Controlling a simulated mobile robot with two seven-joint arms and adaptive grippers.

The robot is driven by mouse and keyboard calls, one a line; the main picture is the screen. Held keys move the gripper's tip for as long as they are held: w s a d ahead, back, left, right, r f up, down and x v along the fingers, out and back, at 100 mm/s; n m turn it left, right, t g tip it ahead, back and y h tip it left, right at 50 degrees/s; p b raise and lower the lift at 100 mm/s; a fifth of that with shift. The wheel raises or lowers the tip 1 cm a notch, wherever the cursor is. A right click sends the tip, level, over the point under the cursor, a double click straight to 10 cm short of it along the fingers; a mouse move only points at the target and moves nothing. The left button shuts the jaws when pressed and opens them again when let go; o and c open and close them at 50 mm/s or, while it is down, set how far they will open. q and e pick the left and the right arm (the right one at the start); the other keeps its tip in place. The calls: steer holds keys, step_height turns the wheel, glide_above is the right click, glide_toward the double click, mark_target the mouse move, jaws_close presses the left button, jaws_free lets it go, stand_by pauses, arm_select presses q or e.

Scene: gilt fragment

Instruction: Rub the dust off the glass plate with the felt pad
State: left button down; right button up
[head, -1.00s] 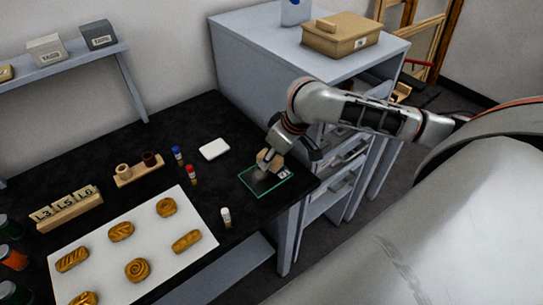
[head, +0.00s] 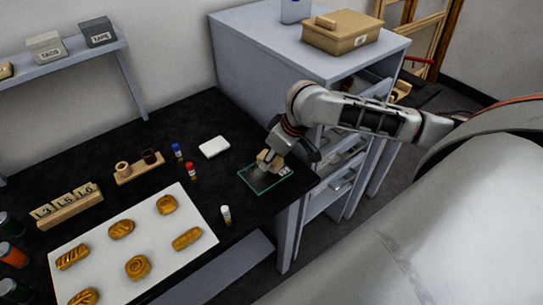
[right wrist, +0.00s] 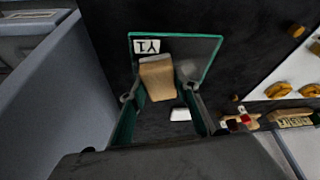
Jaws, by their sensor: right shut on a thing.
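The glass plate (head: 258,187) is a thin, dark, see-through square with green edges, lying flat on the black bench near its right end. It bears a white "Y1" label, and it also shows in the right wrist view (right wrist: 200,44). A pale dusty patch (right wrist: 187,70) shows on the glass beside the pad. The felt pad (right wrist: 157,80) has a tan block-like body. My right gripper (head: 268,160) is shut on it, over the plate's far part. Whether the pad's underside touches the glass is hidden. My left gripper is in neither view.
A white block (head: 214,147) lies behind the plate. Small blue-capped (head: 177,151), red-capped (head: 190,171) and white (head: 226,214) vials stand to its left. A white sheet (head: 205,238) with several pastries lies at front left. A grey cabinet (head: 245,85) stands behind.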

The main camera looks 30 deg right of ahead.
mark_target(247, 177)
steer(key=shift+f, duration=0.3)
steer(key=shift+s+a+r, duration=0.15)
steer(key=shift+a, duration=1.65)
steer(key=shift+s+a+f, duration=0.1)
steer(key=shift+a, duration=0.9)
steer(key=shift+s+a+f, duration=0.1)
steer(key=shift+a, duration=0.9)
steer(key=shift+r, duration=0.1)
steer(key=shift+d, duration=0.1)
steer(key=shift+w+d+f, duration=0.1)
steer(key=shift+d, duration=1.05)
steer(key=shift+w+d+f, duration=0.1)
steer(key=shift+d, duration=1)
steer(key=shift+w+d, duration=0.1)
steer(key=shift+d, duration=1.4)
steer(key=shift+r, duration=0.1)
